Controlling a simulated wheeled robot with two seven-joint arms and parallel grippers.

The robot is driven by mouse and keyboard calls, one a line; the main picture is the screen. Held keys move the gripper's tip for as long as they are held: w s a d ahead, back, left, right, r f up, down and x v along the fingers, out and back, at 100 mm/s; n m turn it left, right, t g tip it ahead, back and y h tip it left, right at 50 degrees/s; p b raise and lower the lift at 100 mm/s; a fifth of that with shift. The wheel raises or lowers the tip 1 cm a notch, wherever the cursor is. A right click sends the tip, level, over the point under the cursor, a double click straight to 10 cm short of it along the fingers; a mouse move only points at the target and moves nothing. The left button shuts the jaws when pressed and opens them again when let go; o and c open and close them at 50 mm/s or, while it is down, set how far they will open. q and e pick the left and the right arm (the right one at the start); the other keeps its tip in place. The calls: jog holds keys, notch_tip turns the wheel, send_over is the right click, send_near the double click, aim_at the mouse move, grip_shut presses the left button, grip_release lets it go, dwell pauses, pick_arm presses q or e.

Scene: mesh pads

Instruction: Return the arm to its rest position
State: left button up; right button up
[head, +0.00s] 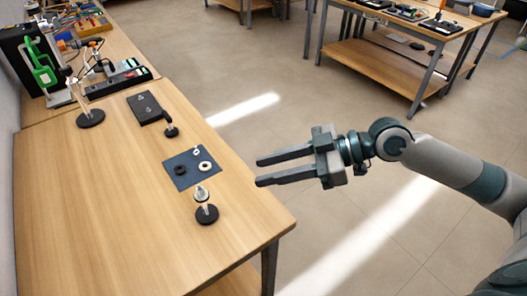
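My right gripper (262,170) reaches in from the right with its arm bent at the lower right. Its two long dark fingers are parallel with a gap between them, and nothing is between them. The fingers point left toward the wooden table (110,230) and look to be near its right edge, to the right of the dark mesh pad (180,182). The height of the gripper above the table is hard to tell. My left gripper and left arm are not in the picture.
On the pad lie a black ring (180,170) and a white ring (205,166). A stand with a black round base (207,215) is nearest the front edge. A dark box (145,107) and equipment (118,80) stand farther back.

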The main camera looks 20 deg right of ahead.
jog(key=w+d+f+m+t+h, duration=0.2)
jog(key=w+d+f+m+t, duration=0.1)
jog(key=w+f, duration=0.45)
jog(key=w+d+f+m+t+h, duration=0.1)
jog(key=w+d+f+m+t, duration=0.2)
jog(key=w+f, duration=0.45)
jog(key=s+d+f+m+h, duration=0.1)
jog(key=d+f+m+h, duration=0.2)
jog(key=f, duration=0.9)
jog(key=s+d+f+m+h, duration=0.2)
jog(key=d+f, duration=0.2)
jog(key=f, duration=0.9)
jog(key=s+f+m+g+h, duration=0.1)
jog(key=s+f, duration=0.7)
jog(key=f, duration=0.2)
jog(key=s+f+g+h, duration=0.1)
jog(key=s+f+h, duration=0.1)
jog(key=s+f, duration=0.75)
jog(key=s+a+f+g, duration=0.1)
jog(key=s+a+f, duration=0.3)
jog(key=s, duration=0.6)
jog(key=s+a+f+g, duration=0.2)
jog(key=s+a+f, duration=0.2)
jog(key=s+f, duration=0.5)
jog(key=shift+s+g, duration=0.3)
jog(key=shift+s, duration=0.75)
